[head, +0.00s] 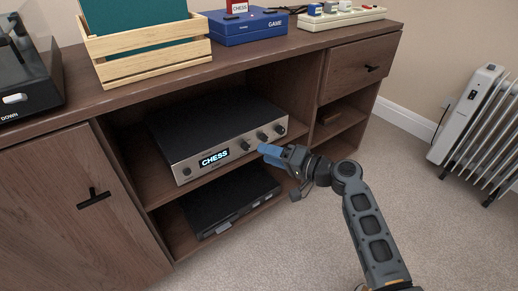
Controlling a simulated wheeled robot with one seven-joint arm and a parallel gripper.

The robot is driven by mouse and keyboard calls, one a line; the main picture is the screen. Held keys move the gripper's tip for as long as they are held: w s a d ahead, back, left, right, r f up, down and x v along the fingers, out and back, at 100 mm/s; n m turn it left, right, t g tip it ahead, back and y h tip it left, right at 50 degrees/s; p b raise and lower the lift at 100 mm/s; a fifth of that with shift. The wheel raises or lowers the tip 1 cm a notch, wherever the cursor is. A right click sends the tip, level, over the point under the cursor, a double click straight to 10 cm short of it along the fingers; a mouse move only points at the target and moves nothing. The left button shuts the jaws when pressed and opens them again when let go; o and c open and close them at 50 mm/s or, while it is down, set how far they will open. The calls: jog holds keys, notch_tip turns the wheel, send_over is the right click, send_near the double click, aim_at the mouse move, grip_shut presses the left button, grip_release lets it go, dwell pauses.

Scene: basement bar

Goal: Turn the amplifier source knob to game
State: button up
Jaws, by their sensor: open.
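The amplifier (215,137) is a dark box with a silver front on the cabinet's upper open shelf. Its display (214,158) reads CHESS. Three dark knobs sit on the right of the front: a left one (245,146), a middle one (263,136) and a right one (280,129). I cannot read any knob labels. A smaller round control (186,172) is at the far left of the front. My gripper (264,150) has blue fingertips pointing left, just in front of and below the knobs. It is open and empty; contact with a knob cannot be made out.
A black device (228,205) lies on the shelf below. Above are a wooden crate (150,65), a blue GAME box (245,29) with a CHESS item (237,8), and a power strip (340,18). A radiator (470,115) stands at right. Carpet in front is clear.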

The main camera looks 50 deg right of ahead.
jog(key=s, duration=0.2)
jog(key=shift+s+d+r, duration=0.15)
jog(key=shift+s+r, duration=0.05)
jog(key=shift+s, duration=0.1)
dwell(0.3)
